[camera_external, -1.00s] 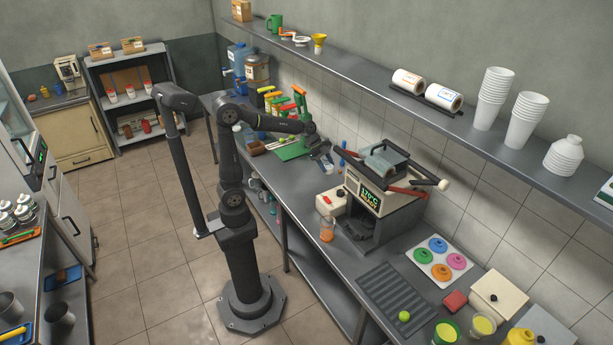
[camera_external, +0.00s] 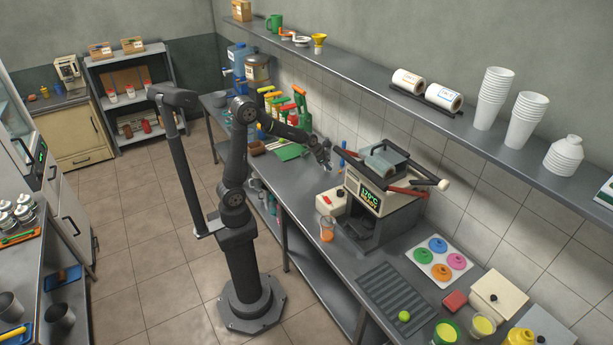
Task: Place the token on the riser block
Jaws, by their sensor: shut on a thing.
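My gripper (camera_external: 327,164) is at the end of the arm, above the long grey counter and left of the press machine (camera_external: 378,200). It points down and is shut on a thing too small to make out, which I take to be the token. I cannot pick out the riser block for certain. A small red block (camera_external: 455,301) lies on the counter at the lower right, well away from my gripper. A pale box with a red top part (camera_external: 330,202) stands beside the press, below my gripper.
Green and orange-topped bottles (camera_external: 299,106) stand behind the arm. An orange cup (camera_external: 327,230) is near the counter's front edge. A ribbed dark mat (camera_external: 382,290) holds a lime-green ball (camera_external: 404,316). A tray of coloured discs (camera_external: 439,258) lies behind it. A wall shelf (camera_external: 370,75) runs above.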

